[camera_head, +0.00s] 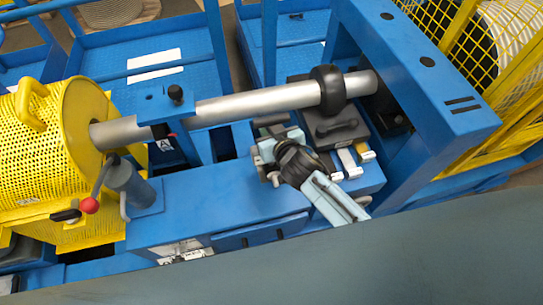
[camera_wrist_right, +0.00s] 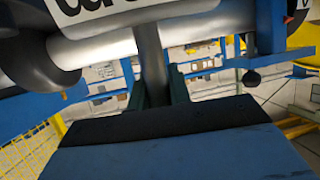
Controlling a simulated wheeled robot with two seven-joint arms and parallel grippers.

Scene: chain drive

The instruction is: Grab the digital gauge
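My right gripper (camera_head: 268,140) is low over the blue bench, below the silver shaft, its arm coming in from the lower right. In the right wrist view, the dark fingers (camera_wrist_right: 158,88) stand on both sides of a grey stem (camera_wrist_right: 150,55). I cannot tell whether they press on it. The stem runs up to a part with a white label (camera_wrist_right: 110,10) and large black characters, cut off by the edge. This may be the digital gauge, but I cannot confirm it. A dark grey block with a black handle (camera_head: 337,129) lies right of the gripper. My left gripper is not in view.
The silver shaft (camera_head: 255,103) carries a black collar (camera_head: 328,88) and runs from a yellow perforated guard (camera_head: 40,150) to a blue frame (camera_head: 420,70). A lever with a red ball (camera_head: 90,206) stands at the left.

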